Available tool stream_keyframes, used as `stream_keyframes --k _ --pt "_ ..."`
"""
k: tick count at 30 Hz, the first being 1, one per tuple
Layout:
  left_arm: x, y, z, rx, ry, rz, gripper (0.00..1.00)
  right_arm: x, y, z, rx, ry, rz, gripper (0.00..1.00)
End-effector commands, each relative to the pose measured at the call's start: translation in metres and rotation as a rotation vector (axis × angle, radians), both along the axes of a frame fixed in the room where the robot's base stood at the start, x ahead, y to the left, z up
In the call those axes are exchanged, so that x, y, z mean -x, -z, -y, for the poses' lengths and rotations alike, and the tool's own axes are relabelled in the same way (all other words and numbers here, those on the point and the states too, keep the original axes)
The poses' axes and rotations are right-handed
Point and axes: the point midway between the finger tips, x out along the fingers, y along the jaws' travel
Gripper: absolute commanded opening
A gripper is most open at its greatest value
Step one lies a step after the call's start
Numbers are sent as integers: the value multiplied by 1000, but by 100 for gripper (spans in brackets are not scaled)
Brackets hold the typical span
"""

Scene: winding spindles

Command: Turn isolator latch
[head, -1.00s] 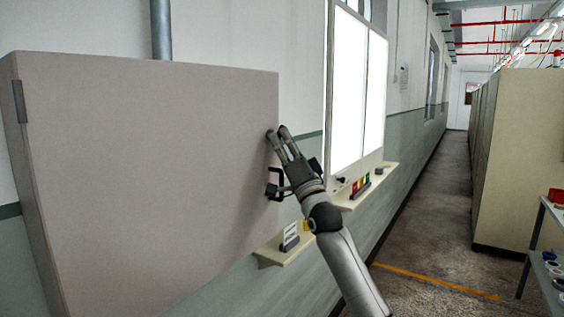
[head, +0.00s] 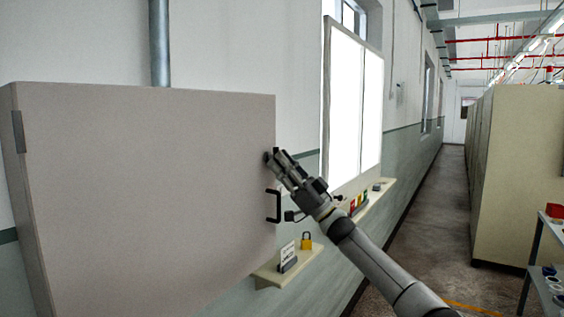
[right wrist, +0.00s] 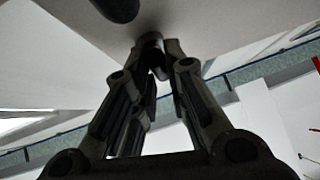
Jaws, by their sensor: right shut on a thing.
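A grey isolator cabinet (head: 150,190) fills the left of the head view, its front closed. My right gripper (head: 272,157) is at the right edge of the cabinet front, above the black pull handle (head: 277,206). Its fingers are shut on the small dark isolator latch, which they mostly hide in the head view. In the right wrist view the dark end of the latch (right wrist: 152,42) shows between the fingertips, against the cabinet face. How far the latch is turned cannot be told. My left gripper is not in view.
A small shelf (head: 265,279) below the cabinet holds a yellow padlock (head: 306,241) and a small white sign (head: 287,254). A second wall shelf (head: 377,197) carries coloured items. Tall beige cabinets (head: 515,180) stand across the aisle at right, with free floor between.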

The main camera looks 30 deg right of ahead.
Motion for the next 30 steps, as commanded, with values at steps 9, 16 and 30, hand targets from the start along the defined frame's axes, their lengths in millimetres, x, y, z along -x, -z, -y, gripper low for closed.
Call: stream_keyframes --k 9,16,30 --pt "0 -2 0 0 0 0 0 2 -8 4 8 4 19 0" --pt "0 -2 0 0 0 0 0 2 -9 4 7 5 19 16" --pt "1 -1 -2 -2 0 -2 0 1 -2 2 13 1 11 35"
